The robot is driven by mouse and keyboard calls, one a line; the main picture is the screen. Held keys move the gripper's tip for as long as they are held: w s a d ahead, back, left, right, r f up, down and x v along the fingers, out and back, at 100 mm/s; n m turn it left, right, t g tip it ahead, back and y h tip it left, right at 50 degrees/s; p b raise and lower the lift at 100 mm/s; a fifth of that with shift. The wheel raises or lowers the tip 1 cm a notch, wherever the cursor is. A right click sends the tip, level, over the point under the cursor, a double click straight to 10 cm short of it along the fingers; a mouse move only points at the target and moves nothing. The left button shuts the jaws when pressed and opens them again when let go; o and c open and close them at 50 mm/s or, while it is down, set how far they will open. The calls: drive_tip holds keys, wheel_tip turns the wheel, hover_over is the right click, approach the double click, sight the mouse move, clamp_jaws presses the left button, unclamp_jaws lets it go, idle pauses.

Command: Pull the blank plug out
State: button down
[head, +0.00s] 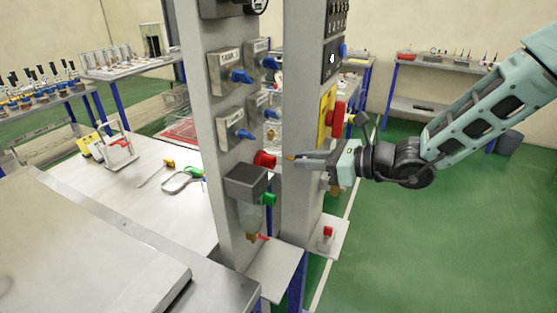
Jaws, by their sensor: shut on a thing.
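My gripper (298,159) is in front of the grey upright, its fingers pointing left. The fingers are shut on a small brass-orange piece (289,157) that shows at their tips, and this looks like the blank plug. A small gap shows between this piece and the red round fitting (265,160) to its left. That fitting is on the near grey post, just above a dark block (246,182) with a green fitting (270,199) and a clear bowl (250,218) below. The part of the plug between the fingers is hidden.
The near post (207,120) carries several blue-handled valves (240,76). The second post (300,100) stands behind my gripper, with a yellow plate and red knob (338,118). A white bench (150,215) with loose tools lies left. Green floor is open at right.

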drive_tip(key=shift+s+d+r+p, duration=0.2)
drive_tip(key=shift+d+r+p, duration=0.35)
drive_tip(key=shift+r, duration=0.25)
drive_tip(key=shift+s+d+r+p, duration=0.15)
drive_tip(key=shift+d+r+p, duration=0.4)
drive_tip(key=shift+r, duration=0.3)
drive_tip(key=shift+s+d+r+p, duration=0.2)
drive_tip(key=shift+d+r+p, duration=0.3)
drive_tip(key=shift+r, duration=0.3)
